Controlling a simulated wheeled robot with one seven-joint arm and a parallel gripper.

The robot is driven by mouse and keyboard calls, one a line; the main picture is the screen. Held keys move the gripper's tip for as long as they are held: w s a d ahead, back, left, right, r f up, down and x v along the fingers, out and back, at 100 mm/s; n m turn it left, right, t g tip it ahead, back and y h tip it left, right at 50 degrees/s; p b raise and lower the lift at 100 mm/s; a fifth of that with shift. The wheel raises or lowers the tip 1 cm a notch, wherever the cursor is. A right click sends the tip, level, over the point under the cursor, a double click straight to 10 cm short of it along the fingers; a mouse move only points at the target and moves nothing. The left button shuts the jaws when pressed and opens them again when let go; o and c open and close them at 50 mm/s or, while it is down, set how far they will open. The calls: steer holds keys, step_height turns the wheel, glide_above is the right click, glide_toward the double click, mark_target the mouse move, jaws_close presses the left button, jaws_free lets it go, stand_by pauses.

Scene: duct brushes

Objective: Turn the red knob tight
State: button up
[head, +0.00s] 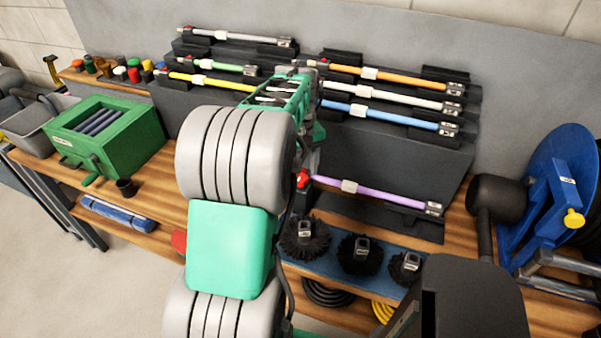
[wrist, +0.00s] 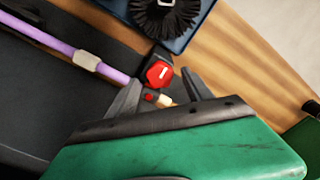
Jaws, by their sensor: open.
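The red knob (wrist: 159,74) has a pale line on its face and sits on a dark block at the end of the purple rod (wrist: 60,45). In the head view the knob (head: 302,180) shows at the left end of the purple rod (head: 375,193), just right of my arm. My gripper (wrist: 162,79) is open, its two dark fingers reaching toward the knob, one tip to each side in the wrist view. I cannot tell whether either finger touches it. My arm hides much of the gripper in the head view.
Round black brushes (head: 360,254) stand on a blue mat below the rod. Orange, white and blue rods (head: 395,119) lie on stepped racks behind. A green box (head: 105,136) stands left; a blue reel (head: 560,190) stands right. Bare wooden bench shows at left.

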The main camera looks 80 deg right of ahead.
mark_target(301, 176)
step_height(301, 176, up, 6)
steer(key=shift+r, duration=0.15)
stand_by(0.3)
